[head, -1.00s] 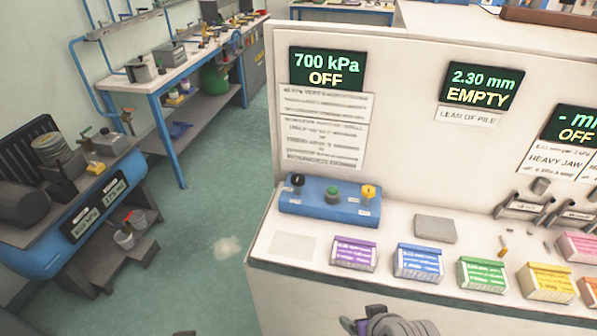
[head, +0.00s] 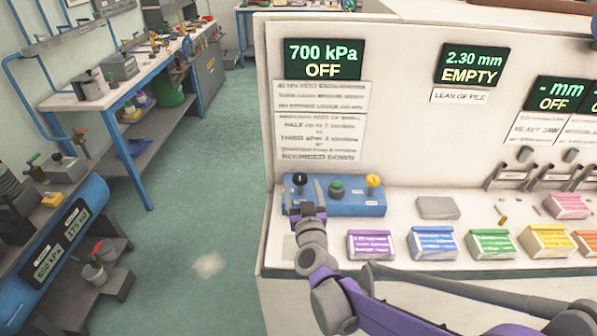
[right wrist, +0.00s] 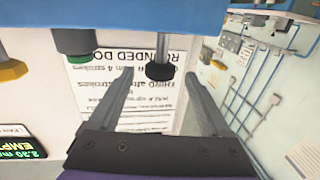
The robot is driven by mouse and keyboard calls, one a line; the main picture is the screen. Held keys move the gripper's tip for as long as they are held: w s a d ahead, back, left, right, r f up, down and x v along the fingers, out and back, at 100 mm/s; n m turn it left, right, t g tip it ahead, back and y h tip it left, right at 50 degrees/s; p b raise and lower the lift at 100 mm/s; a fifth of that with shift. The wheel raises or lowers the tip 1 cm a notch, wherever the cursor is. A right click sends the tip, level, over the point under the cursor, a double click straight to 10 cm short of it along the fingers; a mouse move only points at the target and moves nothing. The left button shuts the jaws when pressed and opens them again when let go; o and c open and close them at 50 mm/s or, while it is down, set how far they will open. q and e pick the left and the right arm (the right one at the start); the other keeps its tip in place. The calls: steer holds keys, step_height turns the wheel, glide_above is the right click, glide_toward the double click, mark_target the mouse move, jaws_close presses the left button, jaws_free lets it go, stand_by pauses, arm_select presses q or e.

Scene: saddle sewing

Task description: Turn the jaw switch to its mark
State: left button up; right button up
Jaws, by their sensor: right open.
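A blue control box (head: 340,207) on the white bench top carries a black knob (head: 299,179) at left, a green button (head: 337,186) in the middle and a yellow knob (head: 374,180) at right. Their labels are too small to read, so I cannot tell which is the jaw switch. My right gripper (head: 306,187) is open at the box's left end. In the right wrist view, which is upside down, the black knob (right wrist: 159,72) sits between the spread fingers (right wrist: 160,80), apparently untouched. My left gripper is not in view.
Above the box, a display (head: 323,59) reads 700 kPa OFF; another (head: 473,64) reads 2.30 mm EMPTY. Coloured packs, including a purple one (head: 371,245), line the bench front. A grey block (head: 437,208) lies right of the box. Open floor lies left.

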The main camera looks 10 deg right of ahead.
mark_target(299, 174)
steer(key=w, duration=0.4)
steer(key=w+d+p, duration=0.1)
steer(key=w, duration=0.2)
jaws_close()
stand_by(0.3)
